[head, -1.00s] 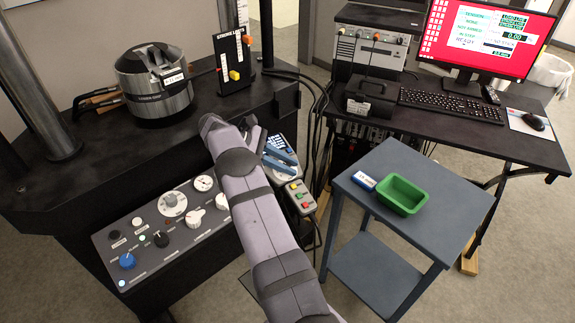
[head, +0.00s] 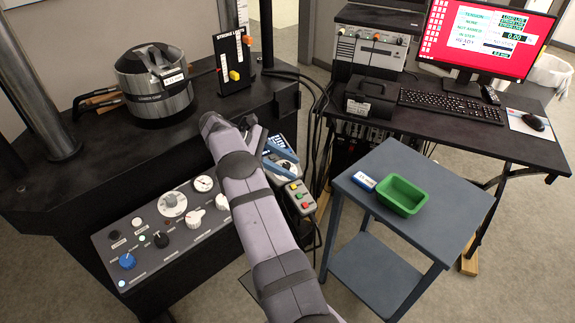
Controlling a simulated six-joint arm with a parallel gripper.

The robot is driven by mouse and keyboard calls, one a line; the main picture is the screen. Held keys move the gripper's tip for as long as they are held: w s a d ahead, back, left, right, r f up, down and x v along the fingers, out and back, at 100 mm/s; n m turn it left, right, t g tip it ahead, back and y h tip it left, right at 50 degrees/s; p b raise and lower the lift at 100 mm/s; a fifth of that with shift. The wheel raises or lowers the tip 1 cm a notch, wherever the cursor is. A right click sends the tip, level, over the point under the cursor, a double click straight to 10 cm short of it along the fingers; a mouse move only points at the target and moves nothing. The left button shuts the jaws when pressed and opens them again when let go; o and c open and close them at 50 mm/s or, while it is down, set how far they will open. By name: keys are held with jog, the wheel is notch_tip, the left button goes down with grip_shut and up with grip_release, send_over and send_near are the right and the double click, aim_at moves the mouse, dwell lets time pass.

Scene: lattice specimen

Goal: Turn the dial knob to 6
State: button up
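My gripper (head: 296,169) has two blue fingers and shows to the right of my grey arm, at the right end of the machine bench. The sloped grey control panel (head: 185,245) carries a large round dial (head: 172,204), white knobs (head: 195,219), a black knob (head: 161,240) and a blue knob (head: 127,261). Which knob bears a 6 is too small to read.
A grey pendant with coloured buttons (head: 300,197) hangs just below my gripper. A blue-grey side table (head: 440,228) holds a green tray (head: 403,187) and a small blue-and-white box (head: 364,182). A metal cylinder (head: 153,80) stands on the black bench. Cables run behind my gripper.

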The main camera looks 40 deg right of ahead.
aim_at(288, 165)
notch_tip(288, 165, up, 10)
dwell(0.6)
jog(key=shift+d, duration=0.1)
